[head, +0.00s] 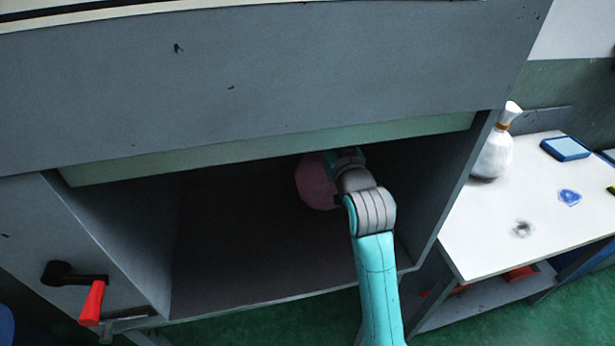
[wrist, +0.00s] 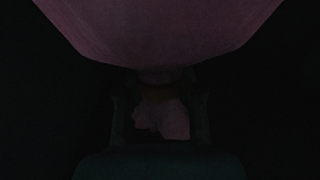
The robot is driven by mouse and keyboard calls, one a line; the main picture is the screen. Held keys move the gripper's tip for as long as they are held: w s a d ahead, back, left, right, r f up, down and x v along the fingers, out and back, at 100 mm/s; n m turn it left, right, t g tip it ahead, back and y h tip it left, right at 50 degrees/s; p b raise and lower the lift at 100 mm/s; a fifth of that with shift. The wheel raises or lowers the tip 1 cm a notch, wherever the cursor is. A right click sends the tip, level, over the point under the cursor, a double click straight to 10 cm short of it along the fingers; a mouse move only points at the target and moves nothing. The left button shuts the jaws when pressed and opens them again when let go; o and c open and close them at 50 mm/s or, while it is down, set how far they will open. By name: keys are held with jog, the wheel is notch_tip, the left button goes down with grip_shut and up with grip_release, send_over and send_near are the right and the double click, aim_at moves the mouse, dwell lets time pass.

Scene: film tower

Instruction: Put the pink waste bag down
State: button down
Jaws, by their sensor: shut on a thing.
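The pink waste bag (head: 315,182) is inside the dark open compartment of a grey cabinet, partly hidden behind my arm in the head view. In the wrist view its round pink body (wrist: 160,35) fills the top of the picture, with a tied neck and a loose pink end below. My gripper (wrist: 158,103) is shut on the neck of the bag, a finger on each side. In the head view the fingers are hidden by the arm and the compartment's upper edge. Whether the bag touches the compartment floor cannot be told.
The grey cabinet (head: 250,80) has a low top edge over the opening and side walls. The compartment floor (head: 240,260) looks bare at the left. A red-handled lever (head: 92,302) juts out at left. A white table (head: 530,220) at right holds a white tied bag (head: 493,153) and a blue box (head: 565,148).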

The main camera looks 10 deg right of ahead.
notch_tip(320, 180, down, 7)
dwell(0.5)
jog(key=shift+f, duration=0.2)
jog(key=c, duration=0.7)
grip_release()
jog(key=s, duration=1.2)
jog(key=shift+r, duration=0.1)
